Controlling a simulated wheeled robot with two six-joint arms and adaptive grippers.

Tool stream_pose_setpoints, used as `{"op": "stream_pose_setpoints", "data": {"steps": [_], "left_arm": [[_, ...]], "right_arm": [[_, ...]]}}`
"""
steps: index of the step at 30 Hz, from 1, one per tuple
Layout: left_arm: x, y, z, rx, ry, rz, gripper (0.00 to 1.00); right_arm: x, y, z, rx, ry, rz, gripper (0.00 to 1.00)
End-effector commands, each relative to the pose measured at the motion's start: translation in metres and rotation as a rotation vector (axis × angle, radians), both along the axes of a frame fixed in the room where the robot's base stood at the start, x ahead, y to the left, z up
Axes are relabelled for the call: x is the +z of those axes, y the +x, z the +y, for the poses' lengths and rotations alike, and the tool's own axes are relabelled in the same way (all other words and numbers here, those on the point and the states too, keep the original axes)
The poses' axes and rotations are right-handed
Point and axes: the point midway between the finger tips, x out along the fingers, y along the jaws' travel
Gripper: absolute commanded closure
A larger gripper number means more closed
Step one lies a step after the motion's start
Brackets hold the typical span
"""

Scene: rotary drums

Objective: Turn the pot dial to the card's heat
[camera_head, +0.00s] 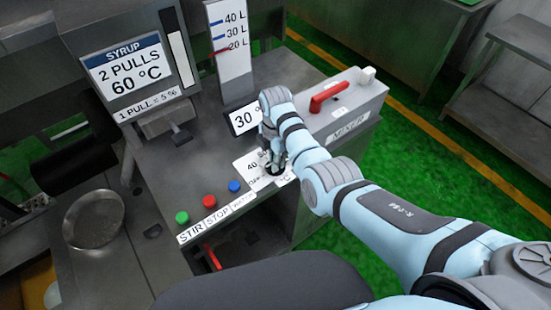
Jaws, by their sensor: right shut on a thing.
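The syrup card (124,73) at the upper left reads "2 PULLS", "60 °C" and "1 PULL = 5 %". The pot dial's white plate (250,166) lies on the grey counter, with "40" legible at its left; my gripper covers much of it. My right gripper (273,164) points down over the plate and is shut on the pot dial, whose dark base (275,171) barely shows. The dial's pointer is hidden. A small display (243,119) behind it reads "30", its right end covered by my arm. My left gripper is out of view.
Green (182,217), red (210,201) and blue (234,186) buttons line the counter's front, labelled STIR, STOP and a third blurred word. A litre gauge (230,50) stands behind. The mixer box (345,105) with a red lever (329,95) is right of my wrist.

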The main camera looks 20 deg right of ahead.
Motion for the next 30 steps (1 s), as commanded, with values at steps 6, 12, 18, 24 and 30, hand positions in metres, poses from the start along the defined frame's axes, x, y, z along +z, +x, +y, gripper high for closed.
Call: {"op": "stream_pose_setpoints", "data": {"steps": [6,12,18,24,30], "left_arm": [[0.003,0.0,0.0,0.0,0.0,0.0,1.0],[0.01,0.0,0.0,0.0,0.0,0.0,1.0],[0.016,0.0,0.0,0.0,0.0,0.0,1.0],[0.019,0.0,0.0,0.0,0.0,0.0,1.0],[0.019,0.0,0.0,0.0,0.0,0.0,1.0]], "right_arm": [[0.001,0.0,0.0,-0.035,0.0,0.002,1.0],[0.002,0.0,0.0,-0.132,0.0,0.002,1.0],[0.002,0.0,0.0,-0.291,-0.001,0.002,1.0],[0.001,0.0,0.0,-0.48,0.0,0.001,1.0],[0.0,0.001,0.0,-0.67,0.0,0.0,1.0]]}}
